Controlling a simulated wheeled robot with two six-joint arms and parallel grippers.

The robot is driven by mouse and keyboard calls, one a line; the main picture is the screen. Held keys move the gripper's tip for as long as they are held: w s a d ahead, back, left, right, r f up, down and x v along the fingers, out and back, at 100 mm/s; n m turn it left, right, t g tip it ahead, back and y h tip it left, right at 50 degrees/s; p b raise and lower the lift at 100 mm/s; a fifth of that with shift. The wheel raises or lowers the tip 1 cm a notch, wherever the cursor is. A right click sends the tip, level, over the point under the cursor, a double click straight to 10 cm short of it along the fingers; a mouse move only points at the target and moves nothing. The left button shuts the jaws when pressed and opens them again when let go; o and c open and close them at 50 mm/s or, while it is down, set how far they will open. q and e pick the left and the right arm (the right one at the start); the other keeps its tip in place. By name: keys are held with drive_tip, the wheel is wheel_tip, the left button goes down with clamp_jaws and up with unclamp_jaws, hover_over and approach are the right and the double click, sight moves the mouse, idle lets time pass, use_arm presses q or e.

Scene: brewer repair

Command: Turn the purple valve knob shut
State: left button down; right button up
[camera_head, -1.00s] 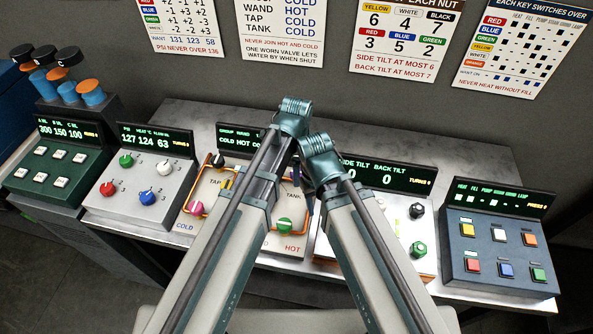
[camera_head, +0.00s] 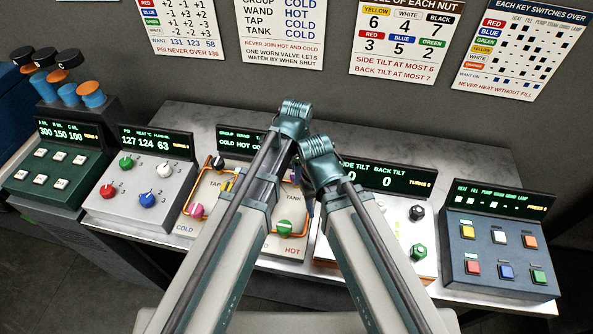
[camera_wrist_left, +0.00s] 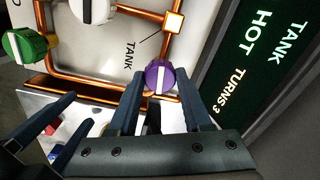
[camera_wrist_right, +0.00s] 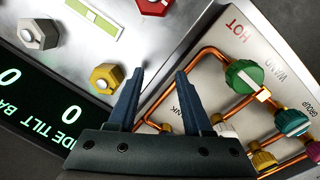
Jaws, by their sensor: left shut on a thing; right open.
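The purple knob (camera_wrist_left: 160,77) has a white stripe and sits on the copper piping by the TANK label in the left wrist view. My left gripper (camera_wrist_left: 162,73) is shut on it, one finger on each side. In the head view the arms hide most of the knob and the left fingers. My right gripper (camera_wrist_right: 160,73) is open and empty in the right wrist view, above the edge between the piping panel and the tilt panel. The display (camera_wrist_left: 262,50) beside the purple knob reads TANK HOT, TURNS 3.
A green knob (camera_head: 285,228) and a pink knob (camera_head: 197,210) sit on the same piping panel. The tilt panel with hex nuts (camera_head: 418,251) is to the right. A keypad box (camera_head: 500,286) stands at far right, a grey knob box (camera_head: 140,197) at left. My two arms nearly touch.

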use_arm(q)
drive_tip(key=n, duration=0.4)
drive_tip(key=shift+n, duration=0.3)
drive_tip(key=n, duration=0.3)
drive_tip(key=shift+n, duration=0.4)
drive_tip(key=n, duration=0.4)
drive_tip(key=shift+d+n, duration=0.1)
drive_tip(key=shift+n, duration=1.8)
drive_tip(key=shift+c, duration=1.7)
unclamp_jaws()
drive_tip(key=shift+r, duration=0.1)
use_arm(e)
drive_tip(key=shift+r, duration=0.15)
